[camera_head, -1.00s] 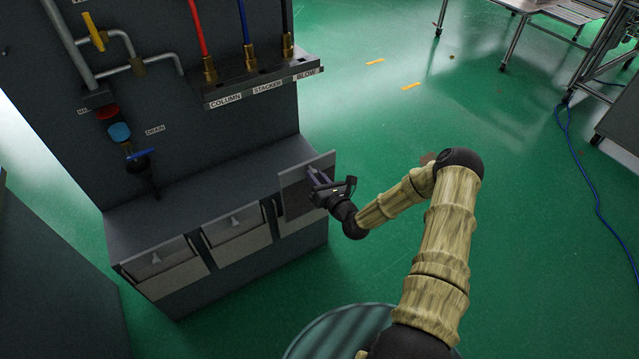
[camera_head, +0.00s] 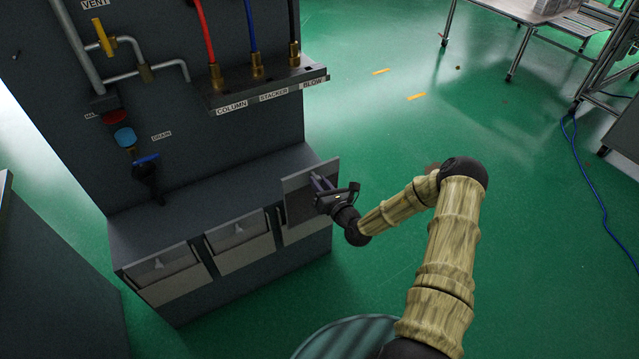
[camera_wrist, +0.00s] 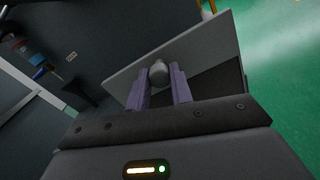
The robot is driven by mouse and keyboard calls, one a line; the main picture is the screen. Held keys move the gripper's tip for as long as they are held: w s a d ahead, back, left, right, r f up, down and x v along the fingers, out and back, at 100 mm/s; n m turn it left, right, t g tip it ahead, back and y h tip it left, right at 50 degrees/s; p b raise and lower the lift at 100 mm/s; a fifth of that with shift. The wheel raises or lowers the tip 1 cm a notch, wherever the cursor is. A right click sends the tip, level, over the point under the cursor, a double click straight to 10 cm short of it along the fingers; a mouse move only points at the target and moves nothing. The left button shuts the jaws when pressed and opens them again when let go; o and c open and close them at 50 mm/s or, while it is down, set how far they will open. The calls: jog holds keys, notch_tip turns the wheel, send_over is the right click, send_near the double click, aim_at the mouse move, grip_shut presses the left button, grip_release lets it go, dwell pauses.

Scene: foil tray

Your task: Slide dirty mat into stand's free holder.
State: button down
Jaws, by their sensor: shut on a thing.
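The mat (camera_head: 294,187) is a flat grey plate, upright at the right end of the stand (camera_head: 185,200), in front of its rightmost holder (camera_head: 308,233). The mat's upper part stands above the stand's front edge. My gripper (camera_head: 320,185) is shut on the mat's knob. In the wrist view the knob (camera_wrist: 158,72) sits between the two purple fingers of my gripper (camera_wrist: 158,84), with the light mat (camera_wrist: 205,48) behind it and a dark area below. How deep the mat's lower edge sits in the holder cannot be told.
Two plates with knobs, one at the left (camera_head: 160,268) and one in the middle (camera_head: 238,232), fill the other holders. Valves and a pipe rack (camera_head: 265,88) rise above the stand. Green floor lies open to the right, with a blue cable (camera_head: 590,190) farther off.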

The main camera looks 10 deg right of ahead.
aim_at(311, 172)
jog(key=shift+w, duration=0.15)
jog(key=shift+x, duration=2.5)
jog(key=shift+r+p, duration=0.15)
jog(key=shift+p, duration=0.75)
jog(key=shift+f+b, duration=0.75)
jog(key=shift+f, duration=1.4)
dwell(0.3)
